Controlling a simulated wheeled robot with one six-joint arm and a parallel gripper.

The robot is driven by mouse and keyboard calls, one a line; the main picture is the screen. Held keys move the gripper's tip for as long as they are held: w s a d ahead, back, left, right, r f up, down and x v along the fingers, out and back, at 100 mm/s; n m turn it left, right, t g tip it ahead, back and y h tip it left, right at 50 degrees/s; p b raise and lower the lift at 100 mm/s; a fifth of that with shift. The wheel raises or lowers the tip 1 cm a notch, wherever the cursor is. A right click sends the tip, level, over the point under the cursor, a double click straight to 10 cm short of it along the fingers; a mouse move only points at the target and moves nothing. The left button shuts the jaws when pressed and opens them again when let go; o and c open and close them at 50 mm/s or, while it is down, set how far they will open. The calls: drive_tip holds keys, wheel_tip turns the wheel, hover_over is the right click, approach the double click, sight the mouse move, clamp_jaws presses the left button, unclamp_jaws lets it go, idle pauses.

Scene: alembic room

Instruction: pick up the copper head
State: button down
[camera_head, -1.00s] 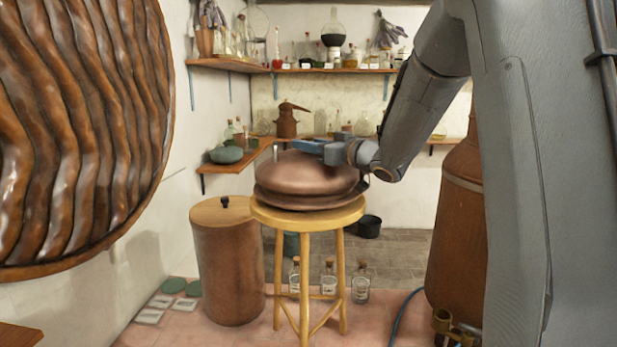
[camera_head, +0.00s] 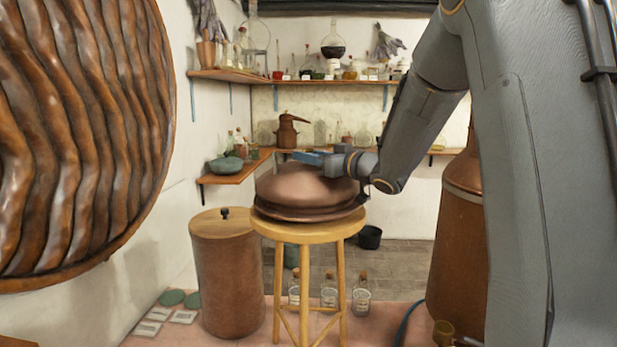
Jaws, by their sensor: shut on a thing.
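The copper head (camera_head: 300,188) is a wide, rounded copper piece with a ridged lower rim. It sits on the round seat of a yellow wooden stool (camera_head: 309,231), or so close above it that I see no gap. My gripper (camera_head: 312,158) reaches in from the right at the top of the copper head. Its blue fingers are shut at the top of the head; the part between them is hidden by the fingers.
A copper drum with a wooden lid (camera_head: 222,222) stands left of the stool. A large copper vessel (camera_head: 460,235) stands at right behind my arm. Glass bottles (camera_head: 329,291) stand on the floor behind the stool. Shelves (camera_head: 300,81) with glassware line the back wall.

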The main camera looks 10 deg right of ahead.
wheel_tip(320, 180, up, 10)
drive_tip(key=shift+r+b, duration=0.2)
drive_tip(key=shift+b, duration=1)
drive_tip(key=c, duration=2.2)
unclamp_jaws()
clamp_jaws()
